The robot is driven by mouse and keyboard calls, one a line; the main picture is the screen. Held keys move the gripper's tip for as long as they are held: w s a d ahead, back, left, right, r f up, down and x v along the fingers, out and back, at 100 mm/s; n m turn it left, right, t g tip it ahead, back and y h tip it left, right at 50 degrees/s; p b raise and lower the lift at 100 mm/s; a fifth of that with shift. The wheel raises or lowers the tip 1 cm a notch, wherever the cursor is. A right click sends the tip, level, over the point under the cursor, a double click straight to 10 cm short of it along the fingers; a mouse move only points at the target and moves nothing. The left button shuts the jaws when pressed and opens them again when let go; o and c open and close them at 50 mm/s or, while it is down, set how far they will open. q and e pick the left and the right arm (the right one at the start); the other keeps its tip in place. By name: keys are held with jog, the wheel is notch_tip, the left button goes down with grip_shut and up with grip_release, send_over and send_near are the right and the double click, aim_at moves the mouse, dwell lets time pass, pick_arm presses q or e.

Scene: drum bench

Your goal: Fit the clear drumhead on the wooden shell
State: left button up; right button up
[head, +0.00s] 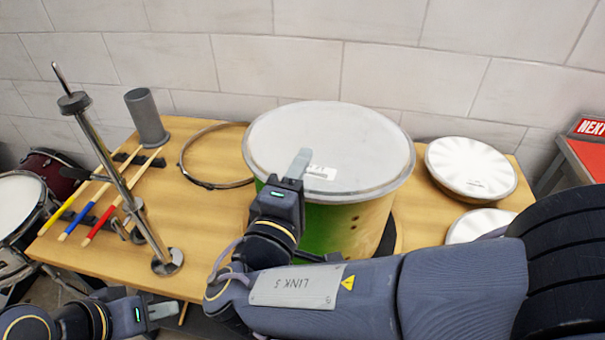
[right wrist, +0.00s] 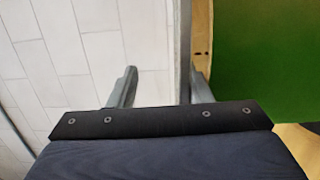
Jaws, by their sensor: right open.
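The drumhead, a pale grey disc (head: 330,135) with a grey rim and a small white label, lies across the top of the shell. The shell (head: 365,228) stands upright on the bench, green with bare wood at its right. It also shows in the right wrist view (right wrist: 270,60). My right gripper (head: 298,168) is at the drumhead's near edge. In the right wrist view its open fingers (right wrist: 162,88) stand either side of the grey rim (right wrist: 185,50); whether they touch it is unclear. My left gripper (head: 165,311) is low at the left, its jaw opening unclear.
A thin hoop (head: 185,170) lies on the bench left of the shell. Two pale round discs (head: 470,165) (head: 480,224) lie at the right. A metal stand (head: 125,190), a grey cylinder (head: 147,118) and coloured sticks (head: 100,200) occupy the left. Bare bench (head: 205,225) shows left of the shell.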

jog(key=shift+o, duration=1.3)
jog(key=shift+f, duration=0.3)
jog(key=shift+s+f, duration=0.1)
jog(key=shift+c, duration=0.5)
jog(key=shift+o, duration=0.5)
jog(key=b+v, duration=0.1)
jog(key=v, duration=0.6)
jog(key=shift+s+a, duration=0.15)
jog(key=shift+s, duration=0.1)
jog(key=shift+s+r, duration=0.1)
jog(key=shift+r, duration=0.1)
